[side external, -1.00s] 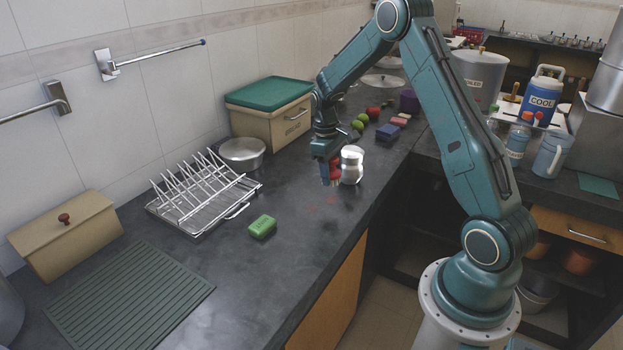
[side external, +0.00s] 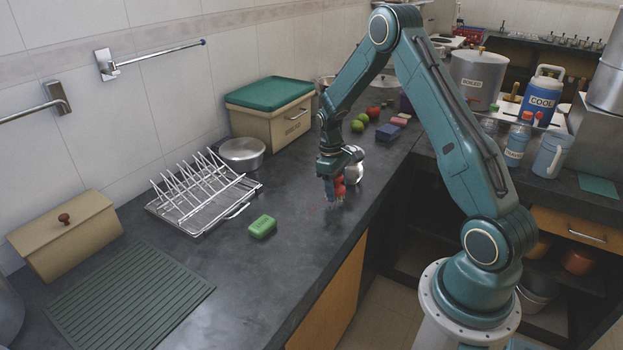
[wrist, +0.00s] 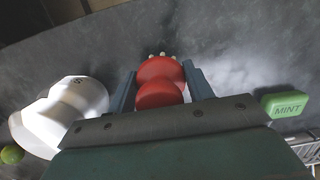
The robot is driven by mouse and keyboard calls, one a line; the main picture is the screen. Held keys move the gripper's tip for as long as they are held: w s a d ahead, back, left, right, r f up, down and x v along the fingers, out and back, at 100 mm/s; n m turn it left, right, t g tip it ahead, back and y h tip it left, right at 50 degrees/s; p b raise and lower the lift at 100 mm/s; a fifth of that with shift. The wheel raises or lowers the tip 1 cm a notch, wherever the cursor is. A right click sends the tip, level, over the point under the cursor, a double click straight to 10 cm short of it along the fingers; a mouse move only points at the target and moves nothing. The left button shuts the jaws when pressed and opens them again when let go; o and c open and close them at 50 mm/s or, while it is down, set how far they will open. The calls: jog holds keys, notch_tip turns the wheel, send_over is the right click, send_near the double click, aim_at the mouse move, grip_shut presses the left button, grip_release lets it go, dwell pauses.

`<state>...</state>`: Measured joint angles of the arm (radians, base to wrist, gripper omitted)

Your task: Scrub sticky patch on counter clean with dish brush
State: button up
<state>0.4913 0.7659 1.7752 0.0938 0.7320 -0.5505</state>
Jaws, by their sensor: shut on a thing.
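My gripper (side external: 333,184) is low over the counter (side external: 290,265), shut on the red dish brush (side external: 340,188). The brush is upright, with its pale bristles down at the counter surface; exact contact is hard to tell. In the wrist view, the red brush (wrist: 160,82) sits between the two fingers of my gripper (wrist: 162,90), its bristle tips showing just beyond it. Only a very faint reddish trace of the sticky patch can be made out around the brush in the side view. My gripper and brush may hide part of that area.
A green mint soap (side external: 262,227) and a wire dish rack (side external: 205,195) lie to the left. The counter's front edge is near.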

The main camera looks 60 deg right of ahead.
aim_at(308, 204)
jog(key=shift+f, duration=0.8)
jog(key=shift+w+f, duration=0.55)
jog(key=shift+c, duration=0.4)
jog(key=shift+w+f, duration=0.2)
jog(key=shift+w, duration=0.95)
jog(key=shift+w+r, duration=0.1)
jog(key=shift+w, duration=1.8)
jog(key=shift+a, duration=0.75)
jog(key=shift+s+a, duration=0.2)
jog(key=shift+a, duration=0.05)
jog(key=shift+s, duration=3.1)
jog(key=shift+s+a, duration=0.3)
jog(key=shift+a, duration=0.45)
jog(key=shift+w+a, duration=0.2)
jog(key=shift+w, duration=3.45)
jog(key=shift+s+r, duration=0.15)
jog(key=shift+r, duration=4)
